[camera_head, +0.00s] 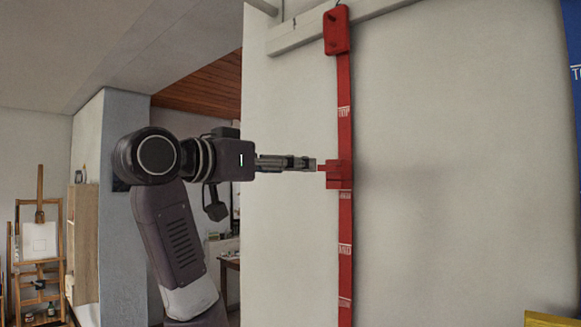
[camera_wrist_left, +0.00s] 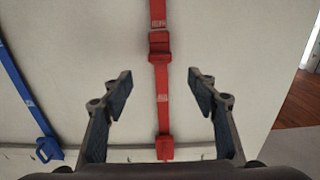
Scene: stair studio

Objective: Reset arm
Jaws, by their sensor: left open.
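My left arm reaches in from the left in the head view. Its gripper (camera_head: 314,164) points right at a red slider block (camera_head: 339,174) on a red strap (camera_head: 345,120) that hangs down a pale wall. The fingertips end just left of the slider's small tab; contact cannot be told there. The red slider (camera_wrist_left: 159,45) shows beyond the fingertips, on the strap (camera_wrist_left: 161,82). My right gripper is in neither view.
The strap hangs from a red bracket (camera_head: 337,30) on a white rail (camera_head: 295,38). A blue strap (camera_wrist_left: 27,95) hangs beside it on the wall. A yellow object (camera_head: 552,319) shows low at right. An easel (camera_head: 38,245) and a blue-grey pillar (camera_head: 126,240) stand at left.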

